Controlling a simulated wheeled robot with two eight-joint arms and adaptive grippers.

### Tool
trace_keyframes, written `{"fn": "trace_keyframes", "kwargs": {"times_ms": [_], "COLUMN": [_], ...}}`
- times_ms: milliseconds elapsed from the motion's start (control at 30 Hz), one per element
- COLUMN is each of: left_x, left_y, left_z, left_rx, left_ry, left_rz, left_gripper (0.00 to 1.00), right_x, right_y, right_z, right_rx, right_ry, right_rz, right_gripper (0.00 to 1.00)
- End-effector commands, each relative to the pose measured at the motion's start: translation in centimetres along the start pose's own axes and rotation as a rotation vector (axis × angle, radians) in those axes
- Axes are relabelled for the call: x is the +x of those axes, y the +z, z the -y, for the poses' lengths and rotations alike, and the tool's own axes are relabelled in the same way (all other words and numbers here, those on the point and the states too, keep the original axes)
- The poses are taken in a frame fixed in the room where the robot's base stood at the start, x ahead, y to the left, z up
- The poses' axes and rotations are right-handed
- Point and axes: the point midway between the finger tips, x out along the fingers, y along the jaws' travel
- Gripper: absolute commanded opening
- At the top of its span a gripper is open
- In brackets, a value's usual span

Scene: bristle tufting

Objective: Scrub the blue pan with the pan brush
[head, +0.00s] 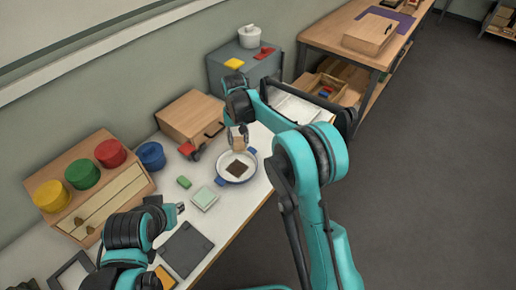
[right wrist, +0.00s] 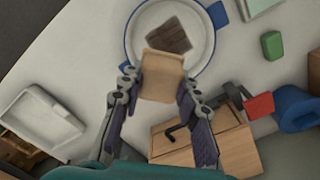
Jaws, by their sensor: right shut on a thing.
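The blue pan (head: 229,176), white inside with a blue rim and two blue handles, stands on the white table; a dark brown patch (head: 237,167) lies in its middle. In the right wrist view the pan (right wrist: 137,50) is at the top, with the brown patch. My right gripper (head: 238,132) is shut on a tan wooden block, apparently the pan brush (head: 239,145), at the pan's far edge. The brush (right wrist: 162,78) sits between the fingers in the right wrist view; its bristles are hidden and contact is unclear. My left gripper (head: 180,208) is away at the front left, its fingers too small to judge.
A green block (head: 184,182) and a pale green square (head: 205,198) lie left of the pan. A wooden box (head: 190,115), a red clamp-like item (head: 188,149) and a blue pot (head: 151,156) stand behind. A dark mat (head: 187,249) lies in front. A white tray (head: 297,107) is at right.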

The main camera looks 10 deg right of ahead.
Motion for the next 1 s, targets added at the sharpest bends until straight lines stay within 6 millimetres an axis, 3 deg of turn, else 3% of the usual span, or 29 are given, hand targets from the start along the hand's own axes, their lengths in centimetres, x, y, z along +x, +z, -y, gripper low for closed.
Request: {"fn": "trace_keyframes", "kwargs": {"times_ms": [267, 700, 1000], "left_x": [0.0, 0.0, 0.0], "left_y": [0.0, 0.0, 0.0], "left_z": [0.0, 0.0, 0.0], "left_rx": [0.0, 0.0, 0.0], "left_ry": [0.0, 0.0, 0.0], "left_rz": [0.0, 0.0, 0.0], "left_gripper": [0.26, 0.26, 0.26], "right_x": [1.7, 6.8, 8.1], "right_y": [-0.4, -0.3, -0.3], "right_z": [0.7, 0.6, 0.6], "right_rx": [0.0, 0.0, 0.0], "right_ry": [0.0, 0.0, 0.0], "right_rz": [0.0, 0.0, 0.0], "right_gripper": [0.09, 0.09, 0.09]}}
